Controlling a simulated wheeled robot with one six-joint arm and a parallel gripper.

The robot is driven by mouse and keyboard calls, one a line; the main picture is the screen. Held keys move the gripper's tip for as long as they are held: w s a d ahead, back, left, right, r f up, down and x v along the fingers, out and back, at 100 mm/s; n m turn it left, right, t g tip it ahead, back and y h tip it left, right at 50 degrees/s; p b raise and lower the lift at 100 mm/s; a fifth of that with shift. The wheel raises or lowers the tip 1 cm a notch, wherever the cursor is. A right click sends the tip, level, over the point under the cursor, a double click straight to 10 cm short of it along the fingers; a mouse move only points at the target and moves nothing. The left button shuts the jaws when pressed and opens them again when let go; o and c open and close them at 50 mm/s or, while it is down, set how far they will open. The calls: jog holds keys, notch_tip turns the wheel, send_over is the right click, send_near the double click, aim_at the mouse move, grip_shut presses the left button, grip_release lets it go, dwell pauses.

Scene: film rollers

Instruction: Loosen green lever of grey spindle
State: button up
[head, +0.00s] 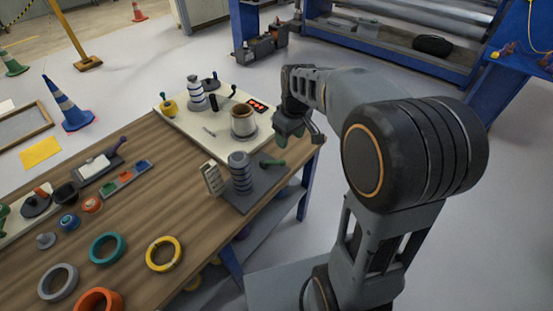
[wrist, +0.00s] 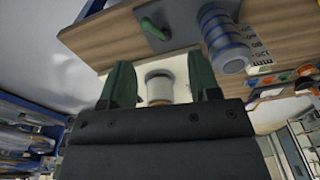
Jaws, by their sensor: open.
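The grey spindle (head: 240,174) stands upright on a dark base plate at the right edge of the wooden table. Its green lever (head: 273,163) sticks out to the right on that plate. In the wrist view the green lever (wrist: 155,29) is at the top, with the blue-ringed grey spindle (wrist: 222,38) to its right. My gripper (head: 291,136) is open and empty, just above and right of the lever in the head view. In the wrist view my gripper (wrist: 161,82) has its two green fingers spread below the lever, apart from it.
A brown-and-grey cup-like part (head: 243,122) stands on a cream board (head: 176,118) behind the spindle; it shows between my fingers in the wrist view. Several coloured rings lie at the front left.

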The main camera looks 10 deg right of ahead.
aim_at(278, 163)
jog(key=w+f+n+g+p, duration=0.2)
jog(key=w+f+n, duration=0.3)
jog(key=w+f, duration=0.4)
jog(key=shift+y, duration=0.3)
jog(key=f, duration=0.4)
jog(key=f+p, duration=0.1)
jog(key=f, duration=0.3)
jog(key=a+f+p, duration=0.1)
jog(key=f, duration=0.3)
jog(key=shift+s+a+f, duration=0.1)
jog(key=shift+s+f, duration=0.1)
jog(key=shift+f, duration=0.15)
jog(key=shift+c, duration=0.3)
grip_shut()
